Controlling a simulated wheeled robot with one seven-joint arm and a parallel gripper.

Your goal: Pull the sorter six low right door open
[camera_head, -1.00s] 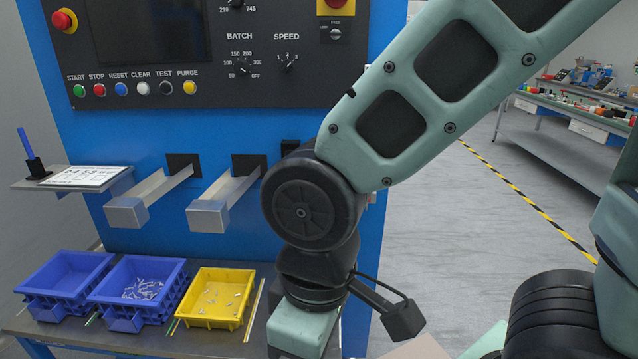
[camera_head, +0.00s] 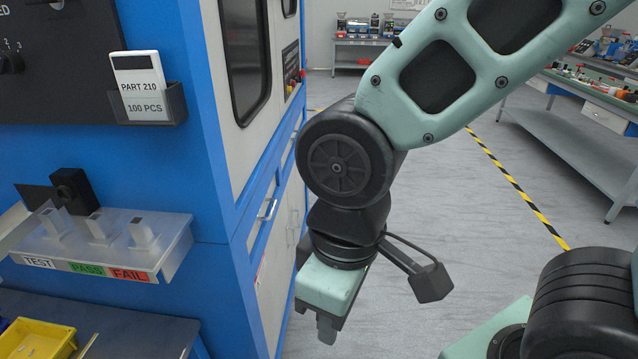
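The blue sorter (camera_head: 175,170) fills the left half of the head view. Its right side shows at a steep angle, with lower panels or doors (camera_head: 268,245) below a dark window. A metal handle (camera_head: 269,209) sits on that side. I cannot tell how many low doors there are or read any label on them; they look shut. My gripper (camera_head: 326,330) hangs pointing down in front of and to the right of the side, apart from the handle. Its fingertips are small and seen at an angle, so their opening is unclear.
A clear tray labelled TEST, PASS, FAIL (camera_head: 172,250) juts from the sorter front. A yellow bin (camera_head: 38,340) stands on the shelf below. Open grey floor (camera_head: 450,200) lies to the right, with a yellow-black floor stripe (camera_head: 515,190). Benches (camera_head: 580,140) stand at the back right.

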